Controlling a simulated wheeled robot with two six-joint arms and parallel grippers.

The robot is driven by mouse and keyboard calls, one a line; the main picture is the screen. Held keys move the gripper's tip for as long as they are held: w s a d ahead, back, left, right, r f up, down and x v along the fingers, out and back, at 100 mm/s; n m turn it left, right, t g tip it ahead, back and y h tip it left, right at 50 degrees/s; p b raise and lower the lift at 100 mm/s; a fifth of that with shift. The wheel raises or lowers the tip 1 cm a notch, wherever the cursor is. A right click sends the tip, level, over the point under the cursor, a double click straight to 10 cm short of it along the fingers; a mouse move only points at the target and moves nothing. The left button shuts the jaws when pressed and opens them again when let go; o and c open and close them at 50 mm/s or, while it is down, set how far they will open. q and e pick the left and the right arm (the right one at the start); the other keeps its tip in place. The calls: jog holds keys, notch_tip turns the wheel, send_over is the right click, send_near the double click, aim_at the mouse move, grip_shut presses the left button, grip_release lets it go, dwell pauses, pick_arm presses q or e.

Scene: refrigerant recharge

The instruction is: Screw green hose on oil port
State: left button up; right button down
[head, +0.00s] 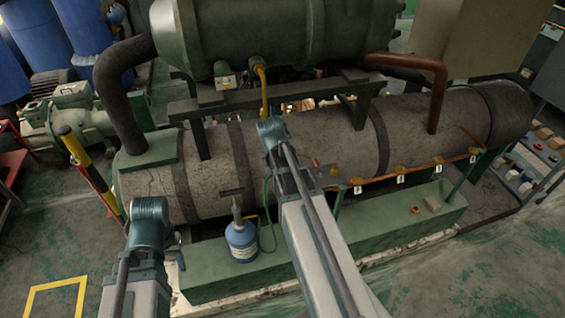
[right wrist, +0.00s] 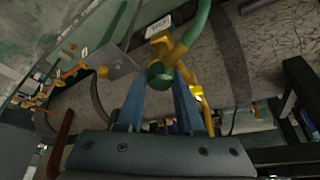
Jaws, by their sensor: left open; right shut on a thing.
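My right gripper (right wrist: 160,85) is shut on the green hose's end (right wrist: 160,75), a dark green cap-like piece between the blue fingers. The green hose (right wrist: 198,25) runs up from there in the right wrist view. A yellow brass fitting (right wrist: 160,46) sits right by that end; whether they are joined I cannot tell. In the head view the green hose (head: 267,205) hangs beside the blue oil bottle (head: 241,243), and my right fingers are hidden behind the wrist. My left gripper (head: 178,257) is open and empty, left of the bottle. I cannot tell which fitting is the oil port.
The bottle with its pump handle (head: 233,191) stands on the green base beam (head: 390,235). A large grey cylinder (head: 215,170) lies behind. Several yellow valves with white tags (head: 400,180) line a copper pipe along its front. A yellow-black post (head: 75,146) stands left.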

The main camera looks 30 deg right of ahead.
jog(key=shift+s+f, duration=0.1)
jog(key=m+g, duration=0.1)
jog(key=m, duration=0.2)
jog(key=c, duration=0.9)
grip_release()
jog(key=shift+c, duration=0.2)
jog(key=o, duration=0.5)
jog(key=p+v, duration=0.8)
jog(key=v, duration=0.1)
jog(key=p+v, duration=0.4)
jog(key=shift+a+r+p, duration=0.3)
jog(key=shift+a+p, duration=0.05)
jog(key=shift+a, duration=0.1)
